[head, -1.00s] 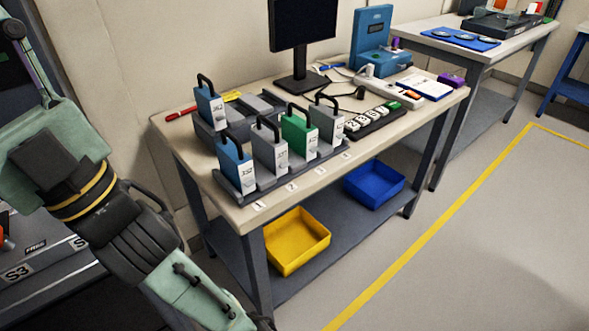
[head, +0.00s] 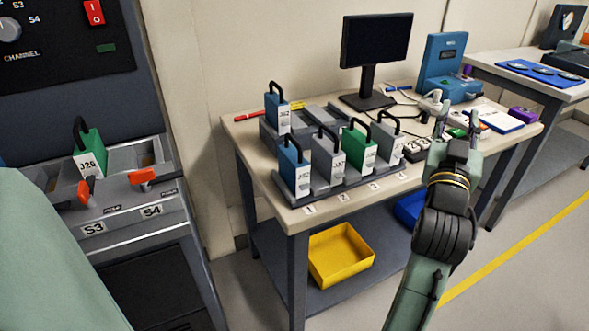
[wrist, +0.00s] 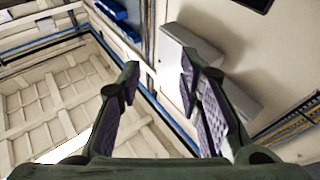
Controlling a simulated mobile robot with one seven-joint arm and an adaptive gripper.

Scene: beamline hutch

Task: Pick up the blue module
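Two blue modules with black handles show in the head view. One blue module (head: 291,168) stands upright at the left end of the front rack (head: 326,186), above label 1. The other blue module (head: 277,108) stands behind it in the rear grey rack (head: 267,133). My gripper (head: 458,118) is to the right of both, above the table's right part, pointing up and away from them. The wrist view shows my gripper (wrist: 158,66) with its fingers apart and nothing between them. No module shows in the wrist view.
Grey (head: 327,156), green (head: 358,148) and white-grey (head: 387,138) modules stand beside the front blue one. A monitor (head: 376,45) is behind. A cabinet (head: 130,205) with a green module (head: 90,150) is at left. A yellow bin (head: 340,255) sits on the lower shelf.

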